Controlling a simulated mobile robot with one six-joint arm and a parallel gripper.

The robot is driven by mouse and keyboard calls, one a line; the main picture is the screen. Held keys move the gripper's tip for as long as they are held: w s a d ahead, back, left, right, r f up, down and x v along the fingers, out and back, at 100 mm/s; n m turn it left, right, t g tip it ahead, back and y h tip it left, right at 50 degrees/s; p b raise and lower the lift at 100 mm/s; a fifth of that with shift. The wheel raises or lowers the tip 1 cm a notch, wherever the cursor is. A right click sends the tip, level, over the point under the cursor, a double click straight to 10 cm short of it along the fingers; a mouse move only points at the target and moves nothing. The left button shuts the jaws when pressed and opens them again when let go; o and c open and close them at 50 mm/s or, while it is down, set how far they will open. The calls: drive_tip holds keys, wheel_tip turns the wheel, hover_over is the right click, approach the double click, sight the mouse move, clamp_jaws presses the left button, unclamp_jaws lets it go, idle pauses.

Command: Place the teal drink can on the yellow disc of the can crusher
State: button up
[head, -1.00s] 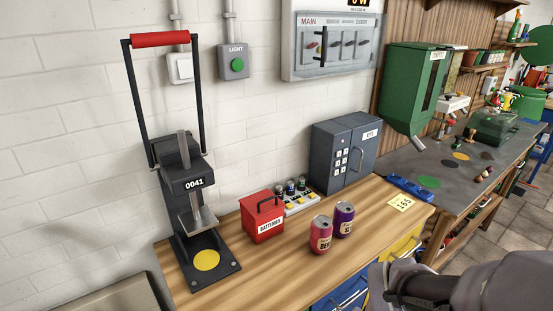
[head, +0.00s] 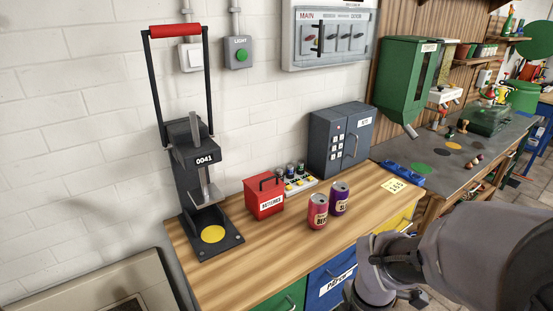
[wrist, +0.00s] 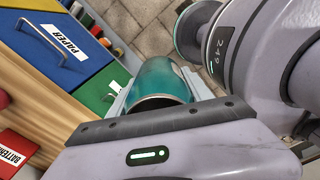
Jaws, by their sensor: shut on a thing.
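The teal drink can (wrist: 165,78) is in the wrist view, between the fingers of my gripper (wrist: 158,95), which is shut on it. The can lies tilted in the view, with one end towards the camera. In the head view my arm enters at the lower right, and I cannot make out the can there. The can crusher (head: 187,160) stands at the left of the bench, with its red-gripped handle raised. Its yellow disc (head: 213,234) lies bare on the black base. My gripper is well apart from the crusher, off the bench's front side.
A red batteries box (head: 264,199) stands just right of the crusher. A red can (head: 317,212) and a purple can (head: 339,199) stand on the wooden bench (head: 260,255). Bench top in front of the red box is clear.

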drive_tip(key=w+f+m, duration=0.2)
drive_tip(key=w+m, duration=0.3)
drive_tip(key=m, duration=0.4)
drive_tip(key=w+a+f+m, duration=0.1)
drive_tip(key=w+f+m, duration=0.1)
drive_tip(key=w+m, duration=0.4)
drive_tip(key=m, duration=0.4)
drive_tip(key=shift+a+f, duration=0.25)
drive_tip(key=shift+a, duration=0.05)
drive_tip(key=shift+r, duration=0.1)
